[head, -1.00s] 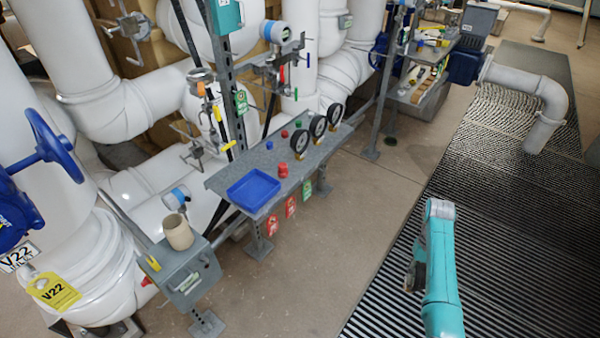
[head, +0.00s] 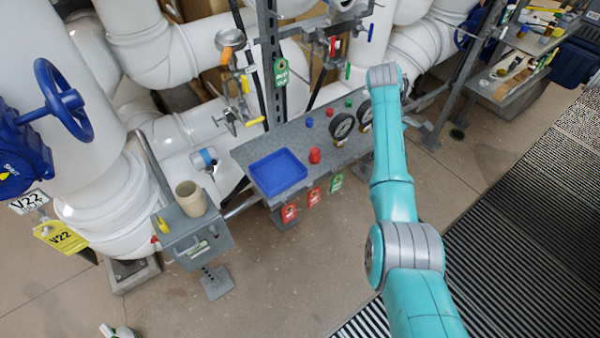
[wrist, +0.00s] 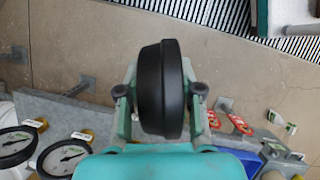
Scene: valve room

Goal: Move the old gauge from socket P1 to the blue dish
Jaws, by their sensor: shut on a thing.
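My gripper (wrist: 160,95) is shut on a round black gauge (wrist: 160,80), seen edge-on between the two fingers in the wrist view. My forearm (head: 390,165) reaches over the bench in the head view and hides the gripper and held gauge there. Two other black-rimmed gauges (head: 342,125) (head: 366,112) stand on the bench. Their white dials (wrist: 14,143) (wrist: 62,157) show at the lower left of the wrist view. The blue dish (head: 277,172) lies empty on the left end of the bench. I cannot make out which socket is P1.
A red knob (head: 315,156) stands between the dish and the gauges on the grey bench (head: 262,142). Small blue, red and green caps sit behind it. Red and green tags (head: 314,196) hang from the front edge. A beige cup (head: 190,197) stands on a box at left.

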